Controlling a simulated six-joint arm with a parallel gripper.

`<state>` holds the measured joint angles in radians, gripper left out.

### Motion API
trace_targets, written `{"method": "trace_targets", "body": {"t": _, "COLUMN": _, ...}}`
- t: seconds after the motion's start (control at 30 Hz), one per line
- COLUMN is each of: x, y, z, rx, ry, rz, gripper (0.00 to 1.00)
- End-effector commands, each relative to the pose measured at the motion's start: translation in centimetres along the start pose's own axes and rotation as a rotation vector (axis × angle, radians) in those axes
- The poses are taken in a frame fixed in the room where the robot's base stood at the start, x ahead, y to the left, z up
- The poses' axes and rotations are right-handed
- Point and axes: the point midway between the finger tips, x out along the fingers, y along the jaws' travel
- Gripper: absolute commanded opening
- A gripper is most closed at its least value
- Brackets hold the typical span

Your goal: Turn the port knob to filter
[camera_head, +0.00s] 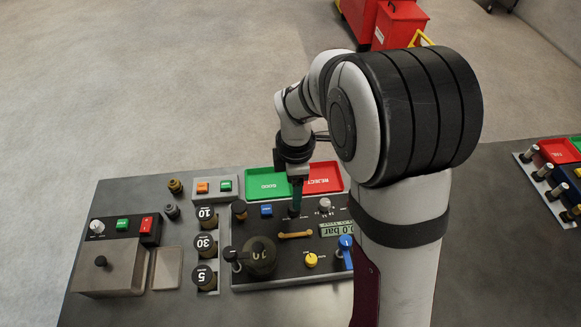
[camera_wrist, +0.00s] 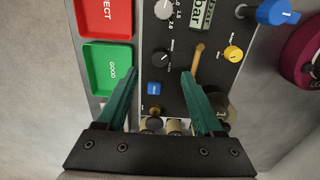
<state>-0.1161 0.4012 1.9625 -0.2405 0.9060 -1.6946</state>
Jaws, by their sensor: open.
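A round black knob (camera_wrist: 160,57) with a light pointer mark sits on the dark panel (camera_head: 275,275) in the wrist view. Small lettering surrounds it, too blurred to read, so I cannot confirm it is the port knob. My gripper (camera_wrist: 160,73) is open and empty, its two green fingers apart. In the wrist picture the knob appears between and just beyond the fingertips; contact cannot be told. In the head view my gripper (camera_head: 297,200) points down over the panel, partly hiding this knob.
A grey knob (camera_head: 324,205), brass handle (camera_head: 295,235), yellow knob (camera_head: 311,261), blue lever (camera_head: 345,243) and blue button (camera_head: 266,210) crowd the panel. Green (camera_head: 265,182) and red (camera_head: 325,178) trays lie behind it. Weights stand left, including one marked 30 (camera_head: 206,243).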

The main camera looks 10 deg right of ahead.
Motion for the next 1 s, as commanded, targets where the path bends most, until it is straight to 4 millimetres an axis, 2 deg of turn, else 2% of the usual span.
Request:
{"method": "trace_targets", "body": {"t": 0.1, "x": 3.3, "y": -0.1, "z": 0.0, "rx": 0.001, "ry": -0.001, "rz": -0.005, "gripper": 0.69}}
{"method": "trace_targets", "body": {"t": 0.3, "x": 6.4, "y": -0.1, "z": 0.0, "rx": 0.003, "ry": 0.000, "rz": -0.001, "gripper": 0.69}}
{"method": "trace_targets", "body": {"t": 0.43, "x": 7.1, "y": 0.0, "z": 0.0, "rx": 0.003, "ry": 0.000, "rz": 0.000, "gripper": 0.69}}
{"method": "trace_targets", "body": {"t": 0.7, "x": 7.2, "y": 0.0, "z": 0.0, "rx": 0.003, "ry": 0.000, "rz": 0.001, "gripper": 0.67}}
{"method": "trace_targets", "body": {"t": 1.0, "x": 7.2, "y": 0.0, "z": 0.0, "rx": 0.003, "ry": 0.000, "rz": 0.001, "gripper": 0.13}}
